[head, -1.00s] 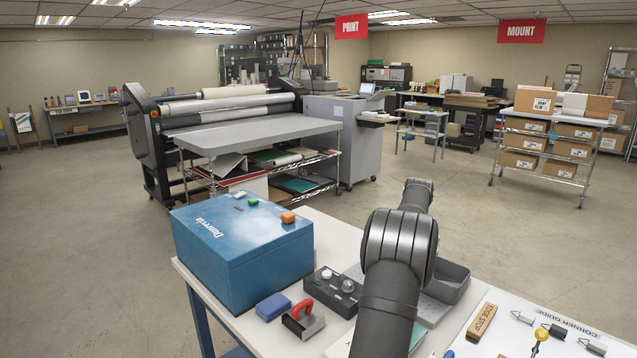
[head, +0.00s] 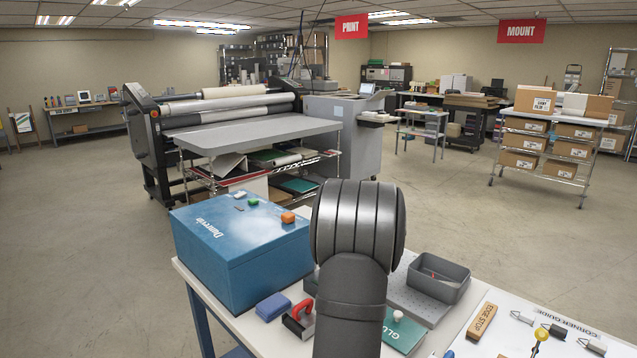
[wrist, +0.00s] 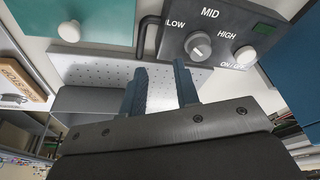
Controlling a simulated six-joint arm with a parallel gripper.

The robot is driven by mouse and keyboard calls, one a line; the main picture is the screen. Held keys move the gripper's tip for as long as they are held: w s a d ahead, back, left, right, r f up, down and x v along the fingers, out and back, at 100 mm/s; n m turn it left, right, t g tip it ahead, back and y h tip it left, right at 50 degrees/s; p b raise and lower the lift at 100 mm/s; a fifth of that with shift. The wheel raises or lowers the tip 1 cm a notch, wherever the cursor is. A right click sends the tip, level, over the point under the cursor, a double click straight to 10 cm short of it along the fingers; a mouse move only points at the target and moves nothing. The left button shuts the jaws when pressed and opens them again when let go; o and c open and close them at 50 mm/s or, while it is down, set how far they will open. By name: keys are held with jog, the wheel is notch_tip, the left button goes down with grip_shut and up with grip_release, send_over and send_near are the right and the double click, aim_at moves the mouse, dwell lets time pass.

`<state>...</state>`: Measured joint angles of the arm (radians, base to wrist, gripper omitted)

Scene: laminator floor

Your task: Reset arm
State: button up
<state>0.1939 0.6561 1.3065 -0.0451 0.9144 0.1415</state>
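In the wrist view my gripper (wrist: 160,88) shows two blue fingers with a gap between them, and nothing is held there. The fingers are over the perforated light plate (wrist: 95,70), next to the dark control box (wrist: 222,42) with LOW, MID and HIGH marks. In the head view my dark arm stands at the front middle of the white table and hides the gripper and most of the control box. I cannot tell the fingers' height above the plate.
A large blue box (head: 240,262) stands at the table's left, with small blocks on top. A blue block (head: 273,307), red-handled tool (head: 299,318), green board (head: 404,333), grey tray (head: 438,287) and edge stop (head: 482,322) lie around my arm.

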jog(key=s+a, duration=0.2)
jog(key=a, duration=0.2)
jog(key=s+a+f, duration=0.1)
jog(key=s+a, duration=0.1)
jog(key=a, duration=0.2)
jog(key=s+a+f, duration=0.1)
jog(key=s+a, duration=0.1)
jog(key=a, duration=0.2)
jog(key=shift+s+f, duration=0.2)
jog(key=shift+s, duration=0.05)
jog(key=shift+s+a, duration=0.15)
jog(key=shift+a, duration=0.4)
